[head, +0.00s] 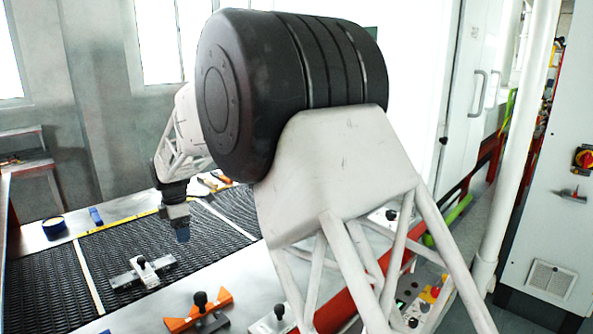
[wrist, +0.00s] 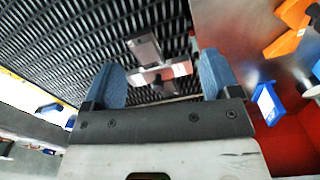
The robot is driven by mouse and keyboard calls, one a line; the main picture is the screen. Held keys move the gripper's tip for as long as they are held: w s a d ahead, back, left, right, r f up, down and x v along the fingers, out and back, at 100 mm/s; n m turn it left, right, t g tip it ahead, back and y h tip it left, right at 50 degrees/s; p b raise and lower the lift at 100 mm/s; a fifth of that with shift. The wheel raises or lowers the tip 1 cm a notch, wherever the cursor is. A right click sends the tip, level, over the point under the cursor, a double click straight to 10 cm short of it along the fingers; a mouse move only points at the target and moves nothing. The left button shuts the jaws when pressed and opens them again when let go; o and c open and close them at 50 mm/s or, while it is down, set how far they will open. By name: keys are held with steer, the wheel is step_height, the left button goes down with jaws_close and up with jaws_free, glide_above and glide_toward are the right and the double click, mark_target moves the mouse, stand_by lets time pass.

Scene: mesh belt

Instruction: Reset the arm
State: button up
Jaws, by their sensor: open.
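My gripper (wrist: 162,85) is open in the wrist view, with its two blue fingers apart and nothing between them that it touches. Beyond the fingers, a grey metal piece with a dark knob (wrist: 146,52) lies on the black mesh belt (wrist: 60,35). In the head view my gripper (head: 182,233) hangs above the belt (head: 130,245), fingers pointing down. The same knobbed piece (head: 142,270) lies on the belt left of and nearer than the gripper. My large arm links cover the middle of the head view.
An orange piece with a black knob (head: 200,312) lies on the metal edge in front, beside another knobbed piece (head: 272,322). Blue tape (head: 54,226) and a small blue block (head: 96,216) lie on the far left edge. A control panel (head: 415,300) is at right.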

steer(key=s+d+r+m, duration=0.4)
steer(key=s+d, duration=0.1)
steer(key=d, duration=0.6)
steer(key=s+d+r+m+t, duration=0.1)
steer(key=s+d+r+m, duration=0.35)
steer(key=d, duration=0.75)
steer(key=s+d+r+m, duration=0.4)
steer(key=s+d, duration=0.2)
steer(key=d, duration=0.5)
steer(key=s+d+f+m, duration=0.3)
steer(key=s+d+m, duration=0.3)
steer(key=s, duration=0.8)
steer(key=s+d+f+m+t, duration=0.1)
steer(key=s+d+f+m, duration=0.2)
steer(key=s+d, duration=1)
steer(key=s+m, duration=0.1)
steer(key=m, duration=0.2)
steer(key=shift+s+d, duration=0.15)
steer(key=shift+d, duration=0.15)
steer(key=shift+m, duration=0.25)
